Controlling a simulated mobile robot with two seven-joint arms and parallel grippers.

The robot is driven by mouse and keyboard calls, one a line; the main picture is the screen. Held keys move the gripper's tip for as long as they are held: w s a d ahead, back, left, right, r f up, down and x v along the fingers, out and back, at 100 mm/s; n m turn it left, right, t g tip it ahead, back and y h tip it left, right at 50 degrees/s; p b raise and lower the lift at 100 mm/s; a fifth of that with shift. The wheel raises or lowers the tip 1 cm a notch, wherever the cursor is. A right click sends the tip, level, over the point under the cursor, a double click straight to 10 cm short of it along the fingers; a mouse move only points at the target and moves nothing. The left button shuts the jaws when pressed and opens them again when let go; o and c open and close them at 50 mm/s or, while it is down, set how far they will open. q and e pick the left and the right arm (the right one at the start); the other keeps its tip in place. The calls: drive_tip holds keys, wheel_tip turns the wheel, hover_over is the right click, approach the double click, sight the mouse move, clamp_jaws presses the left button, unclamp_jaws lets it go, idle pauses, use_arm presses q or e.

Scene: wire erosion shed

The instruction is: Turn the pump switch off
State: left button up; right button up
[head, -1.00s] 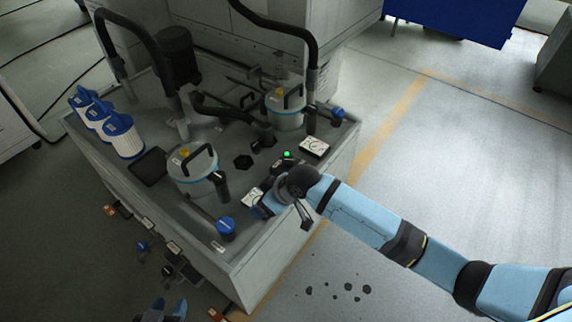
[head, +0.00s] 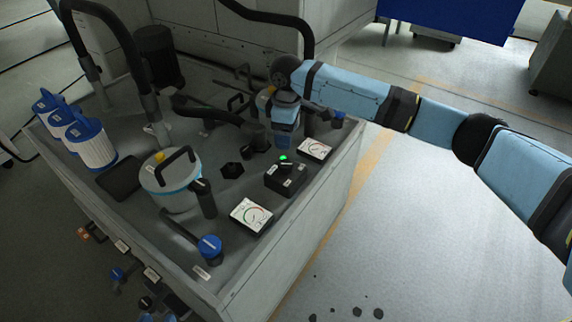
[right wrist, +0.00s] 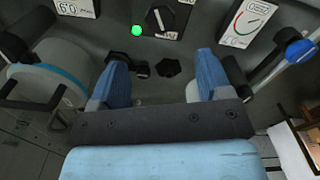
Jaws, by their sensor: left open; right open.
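The pump switch is a black box (head: 286,177) on the tank top between two white dial gauges, with a lit green lamp (head: 283,158) and a dark rotary knob. In the right wrist view the knob (right wrist: 160,18) shows a white line running roughly up the picture, beside the green lamp (right wrist: 137,30). My right gripper (head: 285,146) hangs just behind the box in the head view, pointing down. In the right wrist view its two blue fingers (right wrist: 160,75) are apart with nothing between them, clear of the knob. My left gripper is not in view.
A near gauge (head: 251,215) and far gauge (head: 315,149) flank the box. A canister (head: 168,190), a blue-topped valve (head: 210,247), black hoses (head: 125,40) and blue-capped filters (head: 94,146) stand around. Free floor lies right of the tank.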

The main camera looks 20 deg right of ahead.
drive_tip(key=b, duration=0.1)
hover_over(286, 164)
wheel_tip(286, 164, down, 4)
drive_tip(key=shift+d+f, duration=0.1)
drive_tip(key=shift+f, duration=0.15)
wheel_tip(286, 164, down, 6)
drive_tip(key=shift+f+b, duration=0.25)
drive_tip(key=shift+b, duration=0.55)
use_arm(q)
drive_tip(key=r, duration=0.1)
drive_tip(key=w+d+r+t, duration=0.1)
drive_tip(key=w+d+r+t+h, duration=0.1)
drive_tip(key=shift+r, duration=0.35)
use_arm(e)
drive_tip(key=c, duration=0.9)
